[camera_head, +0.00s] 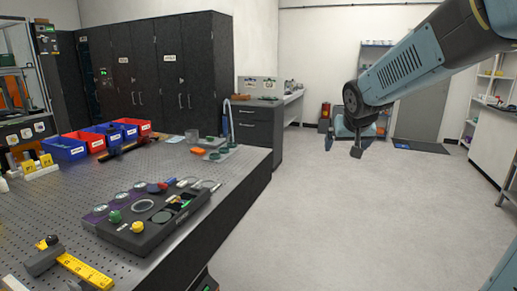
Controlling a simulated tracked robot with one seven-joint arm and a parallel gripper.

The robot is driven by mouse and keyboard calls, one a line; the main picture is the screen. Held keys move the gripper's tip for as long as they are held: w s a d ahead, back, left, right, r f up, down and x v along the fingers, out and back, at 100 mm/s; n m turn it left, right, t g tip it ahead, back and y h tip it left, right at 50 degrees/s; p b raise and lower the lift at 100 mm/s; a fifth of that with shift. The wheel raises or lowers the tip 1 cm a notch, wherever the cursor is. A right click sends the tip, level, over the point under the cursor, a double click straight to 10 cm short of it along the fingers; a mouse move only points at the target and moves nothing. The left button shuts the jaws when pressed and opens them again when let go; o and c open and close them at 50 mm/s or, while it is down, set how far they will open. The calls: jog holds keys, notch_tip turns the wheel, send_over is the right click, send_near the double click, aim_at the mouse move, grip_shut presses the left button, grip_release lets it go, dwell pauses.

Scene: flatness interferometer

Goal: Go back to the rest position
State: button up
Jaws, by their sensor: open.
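My arm reaches in from the top right, light blue and grey. It bends down at a dark joint near the middle right. My gripper (356,152) hangs small and dark below this joint, with its jaws open. It is over the open floor, to the right of the perforated workbench (236,178), and clear of it. No object shows in the gripper, though it is too small to see the fingers in detail.
On the bench are a black fixture tray (152,236), a yellow ruler-like bar (84,270), red bins (131,126) and blue bins (64,148). Dark cabinets (160,70) and a drawer unit (256,128) stand behind. The grey floor (330,220) is clear. A white counter (492,145) is at right.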

jog(key=s+a+f+g+y, duration=0.1)
jog(key=s+g, duration=0.1)
jog(key=s, duration=2.4)
jog(key=shift+s+a+f+n+g, duration=0.2)
jog(key=shift+f+n+g, duration=0.1)
jog(key=shift+n, duration=0.1)
